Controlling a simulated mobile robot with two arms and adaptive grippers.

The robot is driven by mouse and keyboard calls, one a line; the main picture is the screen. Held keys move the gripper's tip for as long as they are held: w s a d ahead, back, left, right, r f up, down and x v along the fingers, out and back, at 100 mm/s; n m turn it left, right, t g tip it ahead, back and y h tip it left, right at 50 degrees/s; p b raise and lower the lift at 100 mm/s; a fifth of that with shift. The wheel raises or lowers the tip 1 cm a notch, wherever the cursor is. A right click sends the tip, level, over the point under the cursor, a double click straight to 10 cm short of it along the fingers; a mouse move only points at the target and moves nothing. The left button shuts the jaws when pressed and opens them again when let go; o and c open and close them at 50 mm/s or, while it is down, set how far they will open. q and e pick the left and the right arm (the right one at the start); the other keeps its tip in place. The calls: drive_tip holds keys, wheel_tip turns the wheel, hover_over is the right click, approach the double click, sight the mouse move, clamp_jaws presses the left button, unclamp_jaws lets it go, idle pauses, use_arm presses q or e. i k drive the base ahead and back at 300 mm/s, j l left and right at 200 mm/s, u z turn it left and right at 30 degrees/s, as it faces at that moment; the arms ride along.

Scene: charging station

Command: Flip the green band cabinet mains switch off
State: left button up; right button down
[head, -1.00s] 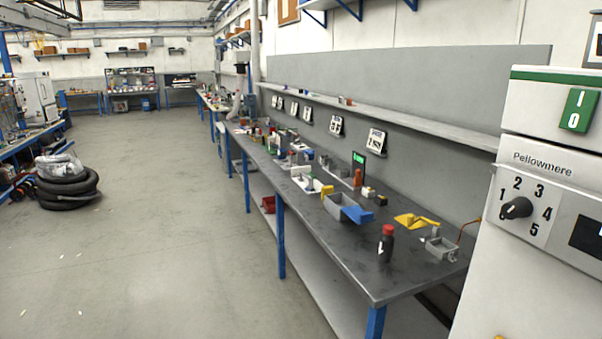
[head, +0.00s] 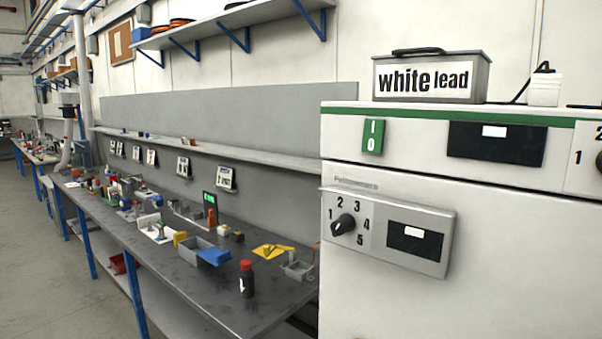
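The white cabinet (head: 480,215) with a green band (head: 345,110) along its top edge fills the right of the head view. A green switch plate (head: 373,136) marked I above 0 sits near the cabinet's upper left corner, just under the band. I cannot tell from here which way the switch is set. Neither of my grippers shows in the head view.
Below the switch is a numbered black knob (head: 343,224) beside a small dark display (head: 415,239). A box labelled white lead (head: 432,76) stands on top of the cabinet. A long cluttered workbench (head: 180,275) runs along the wall at left. Floor (head: 45,270) is clear.

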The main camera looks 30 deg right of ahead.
sight(374, 130)
drive_tip(key=z, duration=1.25)
